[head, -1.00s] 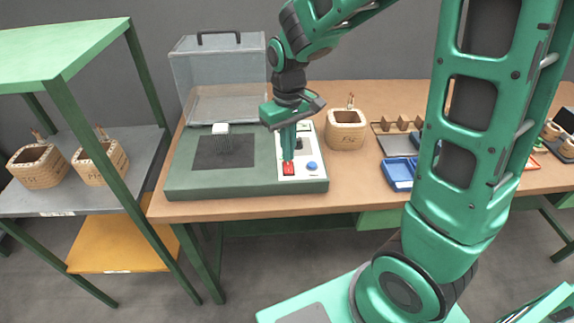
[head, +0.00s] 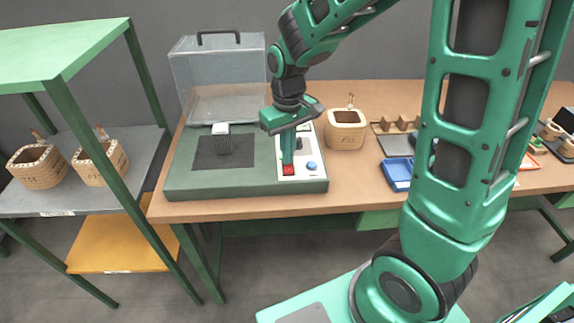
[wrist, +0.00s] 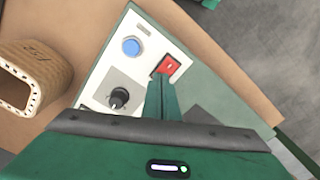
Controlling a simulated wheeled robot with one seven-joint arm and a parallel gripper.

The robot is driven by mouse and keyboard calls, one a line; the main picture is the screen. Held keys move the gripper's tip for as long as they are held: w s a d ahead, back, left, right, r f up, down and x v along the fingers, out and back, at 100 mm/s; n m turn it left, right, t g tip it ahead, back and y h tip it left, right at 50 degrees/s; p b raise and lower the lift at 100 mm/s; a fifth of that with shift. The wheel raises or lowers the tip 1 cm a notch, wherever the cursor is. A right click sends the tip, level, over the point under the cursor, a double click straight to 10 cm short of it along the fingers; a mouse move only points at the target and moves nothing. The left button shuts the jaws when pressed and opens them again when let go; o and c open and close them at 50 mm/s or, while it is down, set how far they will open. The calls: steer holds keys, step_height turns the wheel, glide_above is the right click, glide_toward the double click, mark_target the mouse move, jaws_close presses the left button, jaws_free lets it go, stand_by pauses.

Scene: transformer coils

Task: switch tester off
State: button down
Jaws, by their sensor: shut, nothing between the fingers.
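The tester (head: 240,188) is a green box on the wooden table, with a white control panel (head: 312,177) at its right end. A red switch (head: 289,170) sits at the panel's front, and it also shows in the wrist view (wrist: 168,66). A blue button (head: 311,166) is beside it. My gripper (head: 288,162) is shut and empty, pointing down at the red switch. In the wrist view its fingertips (wrist: 162,80) are at the switch's edge and hide part of it. I cannot tell whether they touch it.
A clear cover (head: 222,85) stands open at the tester's back. A wooden coil (head: 346,130) stands to the right of the tester, with a blue tray (head: 397,176) further right. A black knob (wrist: 119,97) is on the panel. A shelf (head: 150,140) with two coils stands at left.

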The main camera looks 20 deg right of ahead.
step_height(320, 180, up, 7)
stand_by(1.1)
stand_by(0.3)
steer(key=s+d+m, duration=0.4)
steer(key=s+d, duration=0.4)
steer(key=s, duration=0.3)
steer(key=s+d+m, duration=0.4)
steer(key=s+d, duration=0.5)
steer(key=s, duration=0.3)
steer(key=shift+s+d+r+m, duration=0.2)
steer(key=shift+r+m, duration=0.2)
steer(key=shift+r, duration=0.05)
steer(key=shift+w+f, duration=0.25)
steer(key=shift+w, duration=0.4)
